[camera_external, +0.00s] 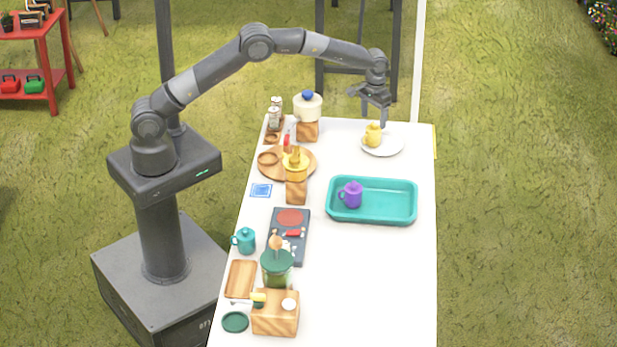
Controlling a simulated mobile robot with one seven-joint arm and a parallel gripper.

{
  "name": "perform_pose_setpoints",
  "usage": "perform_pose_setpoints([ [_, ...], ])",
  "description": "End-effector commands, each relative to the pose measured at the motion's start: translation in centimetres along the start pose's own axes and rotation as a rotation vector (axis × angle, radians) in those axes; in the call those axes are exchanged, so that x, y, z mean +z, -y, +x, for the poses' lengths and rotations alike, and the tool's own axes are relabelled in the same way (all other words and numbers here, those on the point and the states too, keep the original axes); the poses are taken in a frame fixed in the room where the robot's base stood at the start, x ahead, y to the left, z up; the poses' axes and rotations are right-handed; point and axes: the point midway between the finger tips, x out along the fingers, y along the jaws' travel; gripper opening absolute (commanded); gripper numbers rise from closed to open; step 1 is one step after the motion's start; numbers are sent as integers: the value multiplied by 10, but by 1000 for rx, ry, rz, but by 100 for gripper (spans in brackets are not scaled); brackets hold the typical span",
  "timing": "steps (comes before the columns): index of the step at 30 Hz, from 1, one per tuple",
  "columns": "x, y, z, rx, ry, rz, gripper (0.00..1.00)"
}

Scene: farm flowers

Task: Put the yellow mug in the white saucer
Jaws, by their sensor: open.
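The yellow mug (373,135) stands upright on the left part of the white saucer (395,148), at the far end of the table. My gripper (372,110) is open and just above the yellow mug, with a finger reaching down close to its right side. I cannot tell whether that finger touches the mug. Nothing is held between the fingers as far as I can see.
A teal tray (400,218) holds a purple mug (352,194). A white pot with a blue knob (308,106) stands left of the saucer. Several kitchen items line the table's left side. The front right of the white table (385,285) is clear.

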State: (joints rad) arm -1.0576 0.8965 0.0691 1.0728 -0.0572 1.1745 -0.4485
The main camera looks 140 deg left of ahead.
Motion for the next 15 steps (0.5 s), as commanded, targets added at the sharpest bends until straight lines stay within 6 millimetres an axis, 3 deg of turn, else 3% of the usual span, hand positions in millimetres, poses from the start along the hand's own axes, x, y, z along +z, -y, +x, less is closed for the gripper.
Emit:
perform_pose_setpoints([
  [6, -1, 0, -42, 1, -2, 0, 72],
  [15, 0, 0, -59, -1, 0, 0, 72],
])
